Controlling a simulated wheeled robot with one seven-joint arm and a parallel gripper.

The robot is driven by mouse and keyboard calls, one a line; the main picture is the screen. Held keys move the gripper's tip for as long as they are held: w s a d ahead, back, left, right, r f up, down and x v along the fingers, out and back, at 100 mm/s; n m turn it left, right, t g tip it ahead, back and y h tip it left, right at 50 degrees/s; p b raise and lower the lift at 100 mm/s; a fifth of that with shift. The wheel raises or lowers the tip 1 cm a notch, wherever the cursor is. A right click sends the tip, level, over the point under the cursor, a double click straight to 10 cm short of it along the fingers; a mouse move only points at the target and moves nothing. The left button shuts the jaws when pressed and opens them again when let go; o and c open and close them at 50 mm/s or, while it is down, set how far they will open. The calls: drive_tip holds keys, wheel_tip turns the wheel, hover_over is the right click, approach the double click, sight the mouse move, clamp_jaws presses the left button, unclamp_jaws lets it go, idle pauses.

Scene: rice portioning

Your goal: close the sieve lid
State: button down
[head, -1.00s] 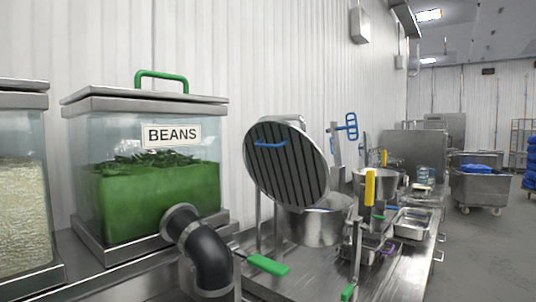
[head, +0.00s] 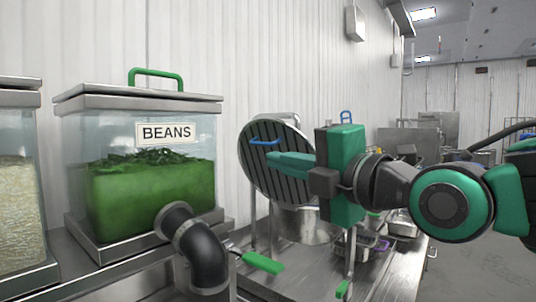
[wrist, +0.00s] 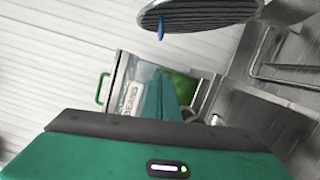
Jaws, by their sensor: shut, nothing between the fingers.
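The sieve lid (head: 262,185) is a round, dark-slatted disc with a metal rim and a blue handle (head: 263,143). It stands tilted open above the steel sieve pot (head: 300,226) in the head view. My gripper (head: 270,160) is shut and empty, its green fingers pointing left in front of the lid, just below the blue handle. I cannot tell whether the fingers touch the lid. In the wrist view the lid (wrist: 205,12) shows at the top with its blue handle (wrist: 161,28), and the gripper fingers (wrist: 165,82) are together. My arm hides the lid's right edge and part of the pot.
A clear bin of green beans (head: 150,195) with a black outlet pipe (head: 200,255) stands at the left. A green-handled lever (head: 263,262) sticks out beside the pipe. Steel trays (head: 403,226) stand on the steel counter (head: 300,277) at the right.

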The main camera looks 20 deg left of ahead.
drive_tip(key=w+a+r, duration=0.1)
drive_tip(key=w+a, duration=0.5)
drive_tip(key=w, duration=0.3)
drive_tip(key=shift+w+a+r, duration=0.15)
drive_tip(key=shift+a+r, duration=0.05)
drive_tip(key=shift+a, duration=0.15)
